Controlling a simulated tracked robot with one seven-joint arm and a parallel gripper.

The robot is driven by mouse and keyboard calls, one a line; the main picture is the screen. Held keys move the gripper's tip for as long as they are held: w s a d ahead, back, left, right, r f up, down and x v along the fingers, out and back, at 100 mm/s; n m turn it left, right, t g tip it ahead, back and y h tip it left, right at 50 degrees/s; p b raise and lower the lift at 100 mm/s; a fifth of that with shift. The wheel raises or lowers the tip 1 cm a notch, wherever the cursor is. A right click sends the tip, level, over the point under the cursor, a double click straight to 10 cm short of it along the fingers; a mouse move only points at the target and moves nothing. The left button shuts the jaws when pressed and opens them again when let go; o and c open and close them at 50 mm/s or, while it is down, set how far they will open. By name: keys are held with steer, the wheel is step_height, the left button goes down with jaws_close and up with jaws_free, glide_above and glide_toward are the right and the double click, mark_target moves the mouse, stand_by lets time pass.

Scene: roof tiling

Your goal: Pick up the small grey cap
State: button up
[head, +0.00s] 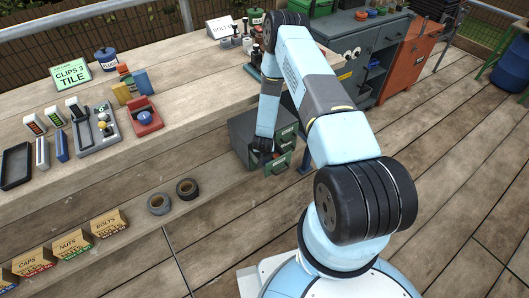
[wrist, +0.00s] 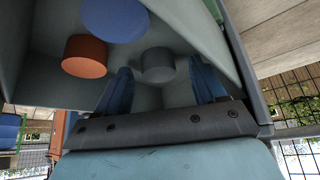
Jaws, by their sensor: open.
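The small grey cap (wrist: 158,64) shows in the wrist view inside an open drawer (wrist: 190,30). My gripper (wrist: 161,76) is open, with one blue finger to each side of the cap in the picture. I cannot tell whether either finger touches it. An orange-brown cap (wrist: 85,56) lies left of the grey one, and a blue cap (wrist: 116,18) is above it in the picture. In the head view my gripper (head: 264,150) reaches down into the drawer of the dark grey cabinet (head: 240,132). The caps cannot be made out there.
The drawer walls stand close around my gripper. The wooden bench (head: 190,70) above carries trays, a red holder (head: 145,117) and a "CLIPS 3 TILE" sign (head: 71,76). Two tape rolls (head: 159,204) lie left of the cabinet. Labelled bins (head: 72,244) stand further left. The decking to the right is clear.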

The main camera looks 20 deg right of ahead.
steer(key=shift+w+f, duration=0.1)
steer(key=shift+f, duration=0.1)
steer(key=shift+c, duration=0.4)
steer(key=c, duration=1)
